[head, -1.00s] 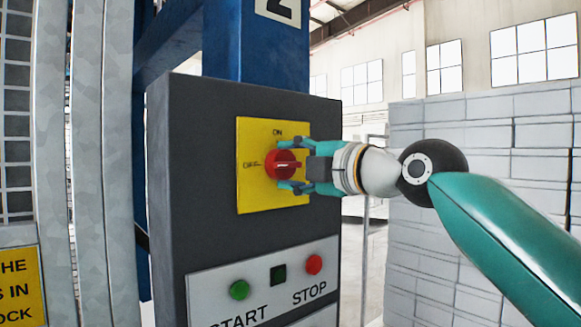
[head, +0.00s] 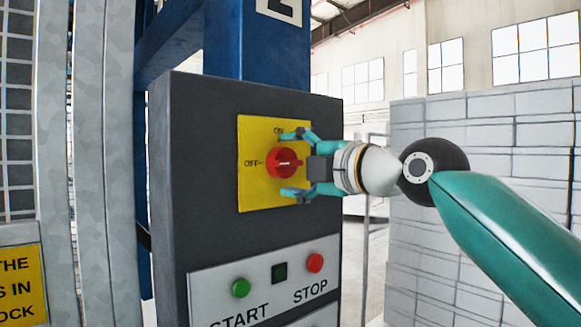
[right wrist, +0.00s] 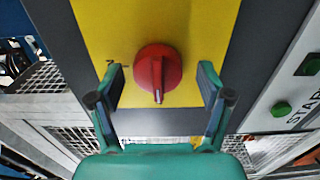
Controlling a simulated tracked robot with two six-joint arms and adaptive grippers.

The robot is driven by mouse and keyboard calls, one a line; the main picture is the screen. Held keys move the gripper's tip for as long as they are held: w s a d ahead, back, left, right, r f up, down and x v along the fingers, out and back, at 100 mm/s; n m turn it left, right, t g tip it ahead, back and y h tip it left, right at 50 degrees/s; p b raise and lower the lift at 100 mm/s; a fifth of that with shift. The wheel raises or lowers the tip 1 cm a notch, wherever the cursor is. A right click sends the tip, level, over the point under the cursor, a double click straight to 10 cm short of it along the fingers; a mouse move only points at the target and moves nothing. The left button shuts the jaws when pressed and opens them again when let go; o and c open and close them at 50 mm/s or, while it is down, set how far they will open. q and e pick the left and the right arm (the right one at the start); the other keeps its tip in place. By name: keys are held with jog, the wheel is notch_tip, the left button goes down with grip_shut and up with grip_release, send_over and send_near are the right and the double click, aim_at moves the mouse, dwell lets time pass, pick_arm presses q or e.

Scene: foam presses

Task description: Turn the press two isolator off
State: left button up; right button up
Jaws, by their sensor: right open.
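The isolator is a round red knob (head: 284,162) on a yellow plate (head: 256,195), on the front of a dark grey cabinet (head: 200,170). ON is marked above it and OFF to its left. The knob's ridge lies level, in line with the OFF mark. My right gripper (head: 291,165) comes from the right and is open, one finger above the knob and one below. In the right wrist view the knob (right wrist: 157,72) sits between the spread fingers (right wrist: 160,90), with a gap on each side. My left gripper is not in view.
Below the plate, a light panel carries a green START button (head: 240,288), a red STOP button (head: 314,263) and a small dark square (head: 279,273). A blue column (head: 256,50) stands behind the cabinet. Pale stacked blocks (head: 480,150) fill the right side.

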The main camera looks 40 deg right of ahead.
jog(key=s, duration=1.1)
jog(key=shift+s+d, duration=0.4)
jog(key=shift+d, duration=0.05)
jog(key=shift+f, duration=0.1)
